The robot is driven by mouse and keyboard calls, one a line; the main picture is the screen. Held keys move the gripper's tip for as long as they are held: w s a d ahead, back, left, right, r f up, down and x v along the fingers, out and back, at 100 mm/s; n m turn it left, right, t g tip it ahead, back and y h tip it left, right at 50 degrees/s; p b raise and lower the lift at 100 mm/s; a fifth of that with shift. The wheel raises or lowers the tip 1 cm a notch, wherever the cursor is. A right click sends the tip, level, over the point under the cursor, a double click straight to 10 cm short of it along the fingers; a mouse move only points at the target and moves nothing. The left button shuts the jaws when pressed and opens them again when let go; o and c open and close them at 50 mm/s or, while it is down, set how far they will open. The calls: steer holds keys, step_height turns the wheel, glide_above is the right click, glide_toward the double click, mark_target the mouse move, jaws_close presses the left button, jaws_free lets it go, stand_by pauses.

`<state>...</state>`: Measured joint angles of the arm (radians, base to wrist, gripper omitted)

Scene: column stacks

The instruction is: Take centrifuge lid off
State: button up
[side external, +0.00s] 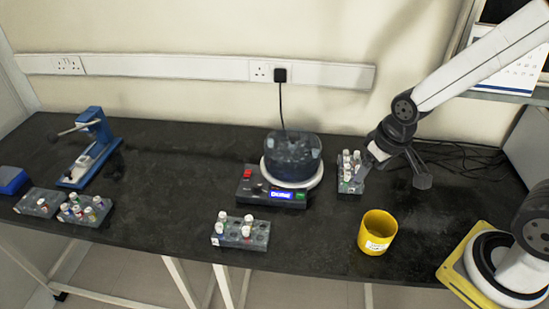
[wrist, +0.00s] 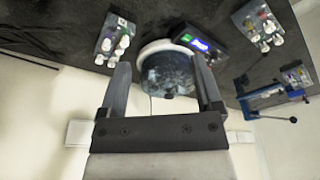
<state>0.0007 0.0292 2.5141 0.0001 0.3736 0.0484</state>
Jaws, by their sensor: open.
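The centrifuge (side external: 272,194) stands on the black bench near the middle, with a white round rim, a red button and a lit blue display. Its dark, translucent lid (side external: 294,153) sits on top. In the wrist view the lid (wrist: 166,76) shows beyond and between my fingers, apart from them. My gripper (side external: 398,172) is to the right of the centrifuge, above the bench by a tube rack. In the wrist view my gripper (wrist: 160,90) has its two fingers spread wide with nothing between them.
A tube rack (side external: 351,185) stands close by my gripper. A yellow cup (side external: 377,232) is in front right, another rack (side external: 240,235) in front of the centrifuge. A blue press (side external: 92,150) and more racks stand left. A black cable (side external: 281,105) hangs behind the centrifuge.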

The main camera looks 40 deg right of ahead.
steer(key=w+m+g, duration=0.1)
steer(key=w+m, duration=0.6)
steer(key=w, duration=0.8)
steer(key=m+g, duration=0.2)
steer(key=m, duration=0.7)
glide_above(293, 134)
steer(key=shift+f, duration=0.75)
steer(key=shift+f, duration=0.1)
steer(key=shift+f, duration=1.2)
steer(key=shift+f, duration=0.1)
steer(key=shift+s+f, duration=0.1)
steer(key=shift+f, duration=2.4)
steer(key=shift+c, duration=0.2)
